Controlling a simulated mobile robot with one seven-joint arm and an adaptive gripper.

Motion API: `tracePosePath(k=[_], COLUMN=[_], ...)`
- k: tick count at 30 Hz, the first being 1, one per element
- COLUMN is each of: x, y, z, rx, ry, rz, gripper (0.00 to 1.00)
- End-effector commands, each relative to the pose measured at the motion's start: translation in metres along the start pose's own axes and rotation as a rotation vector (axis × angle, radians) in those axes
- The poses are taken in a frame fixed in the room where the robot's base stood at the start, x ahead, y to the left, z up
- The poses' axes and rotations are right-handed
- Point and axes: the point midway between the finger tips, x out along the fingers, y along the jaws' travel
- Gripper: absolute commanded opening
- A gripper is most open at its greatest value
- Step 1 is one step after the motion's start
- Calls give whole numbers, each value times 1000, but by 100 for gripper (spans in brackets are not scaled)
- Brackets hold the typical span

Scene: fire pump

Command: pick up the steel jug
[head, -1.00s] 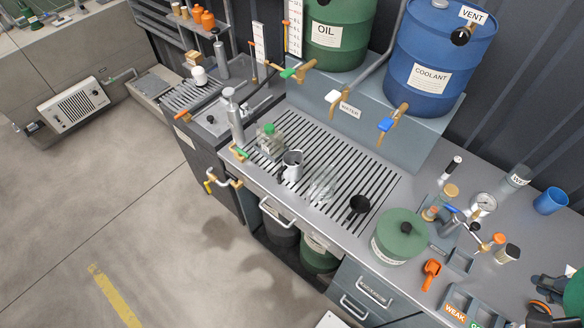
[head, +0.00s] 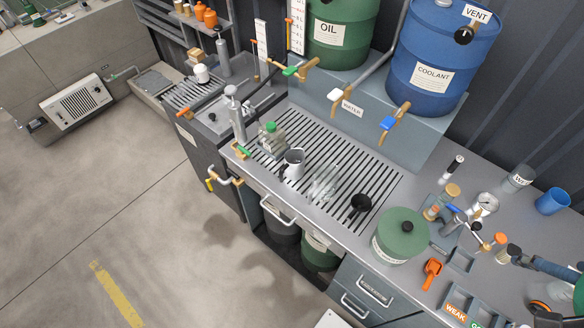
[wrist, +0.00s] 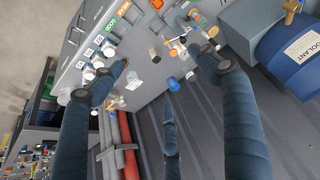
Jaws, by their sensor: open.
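The steel jug (head: 293,163) stands upright on the slotted drain grate (head: 372,170), left of the middle in the head view. It has a pale metallic body and a dark handle on its left side. I cannot make it out in the wrist view. My gripper (wrist: 157,55) is open and empty, with blue padded fingers spread apart in the wrist view. In the head view only a blue finger of it (head: 545,264) shows at the right edge, over the right end of the counter, far from the jug.
A clear glass vessel (head: 325,184) and a black cup (head: 360,204) are right of the jug; a green-capped bottle (head: 271,139) is left. Taps hang behind, below the oil drum (head: 343,32) and coolant drum (head: 430,60). A green lidded pot (head: 401,238) stands further right.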

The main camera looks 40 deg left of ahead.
Motion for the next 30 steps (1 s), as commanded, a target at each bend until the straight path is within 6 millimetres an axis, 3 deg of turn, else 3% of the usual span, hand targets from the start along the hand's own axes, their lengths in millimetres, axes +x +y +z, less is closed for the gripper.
tracePosePath(k=[5, 14, 23, 30], x=[-35, -40, -40, -34], y=[0, -35, -103, -171], z=[-20, -67, -132, -173], rx=[0, 5, 15, 19], ry=[5, -54, -139, -210], rz=[0, -44, -89, -108], gripper=[75, 75, 75, 75])
